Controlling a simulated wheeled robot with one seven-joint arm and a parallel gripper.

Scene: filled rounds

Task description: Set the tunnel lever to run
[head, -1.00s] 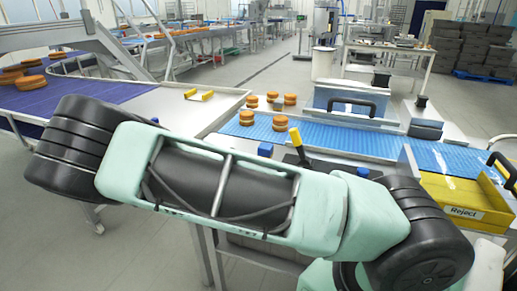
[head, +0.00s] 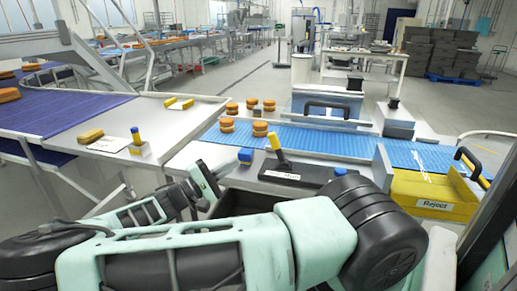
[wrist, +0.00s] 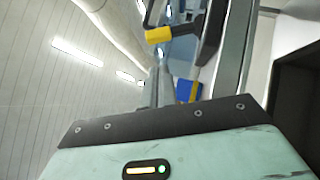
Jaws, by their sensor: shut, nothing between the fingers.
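A lever with a yellow grip (head: 275,143) stands on a dark base with a white label (head: 283,175), at the front edge of the blue conveyor. The grip leans up and to the left; the label is too small to read. My gripper (head: 227,168) is shut and empty, left of the lever base, close to a blue knob (head: 245,156) and apart from the yellow grip. Its fingertips are hard to make out.
Several orange rounds (head: 260,129) stand at the left end of the blue conveyor (head: 330,142). A yellow Reject bin (head: 433,192) is at the right. A small yellow-topped post (head: 136,137) stands on the left table.

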